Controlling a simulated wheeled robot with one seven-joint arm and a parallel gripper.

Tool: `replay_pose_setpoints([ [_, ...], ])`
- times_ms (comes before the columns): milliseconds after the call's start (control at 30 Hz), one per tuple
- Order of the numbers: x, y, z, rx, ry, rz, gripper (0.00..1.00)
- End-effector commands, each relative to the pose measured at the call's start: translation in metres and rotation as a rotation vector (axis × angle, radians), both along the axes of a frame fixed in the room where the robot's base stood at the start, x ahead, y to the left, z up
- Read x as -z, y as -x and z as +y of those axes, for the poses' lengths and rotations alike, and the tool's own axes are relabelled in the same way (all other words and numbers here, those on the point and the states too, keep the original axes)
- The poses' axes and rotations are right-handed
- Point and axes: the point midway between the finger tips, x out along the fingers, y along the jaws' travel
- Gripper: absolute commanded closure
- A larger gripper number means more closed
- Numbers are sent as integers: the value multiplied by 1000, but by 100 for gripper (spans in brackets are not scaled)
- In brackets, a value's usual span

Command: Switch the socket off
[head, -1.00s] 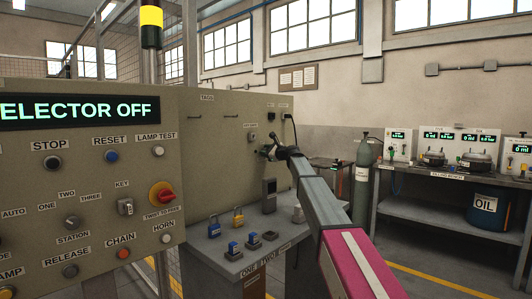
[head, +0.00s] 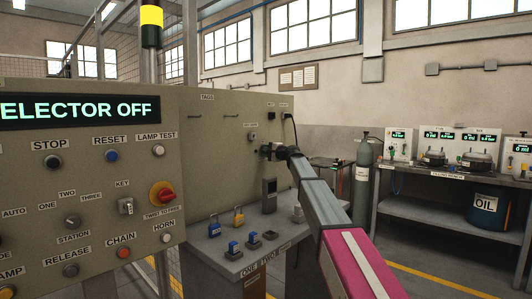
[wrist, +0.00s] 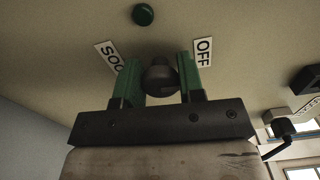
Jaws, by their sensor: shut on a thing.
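The dark round socket knob (wrist: 159,78) sits on the beige panel between my gripper's green fingers in the wrist view. My gripper (wrist: 160,88) is shut on it. An OFF label (wrist: 203,52) is beside the right finger, and a partly hidden label starting SOC (wrist: 106,54) is beside the left one. A dark green lamp (wrist: 143,14) is near the top edge. In the head view my gripper (head: 268,151) is against the panel (head: 225,150), and it hides the knob there.
A black plug with a cable (wrist: 284,128) is at the right of the wrist view. Below my arm in the head view, a grey shelf (head: 222,262) holds a blue padlock (head: 214,229), a yellow padlock (head: 238,219) and small blocks. A gas cylinder (head: 362,180) stands to the right.

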Motion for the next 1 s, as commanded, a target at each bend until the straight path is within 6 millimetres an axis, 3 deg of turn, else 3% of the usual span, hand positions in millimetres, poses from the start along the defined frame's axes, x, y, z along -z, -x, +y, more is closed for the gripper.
replay_pose_setpoints([
  [767, 2, 2, 0, -3, 61, -74, 88],
  [800, 2, 2, 0, -3, 61, -74, 51],
  [833, 2, 2, 0, -2, 61, -75, 41],
  [1000, 1, 1, 0, -2, 60, -74, 40],
])
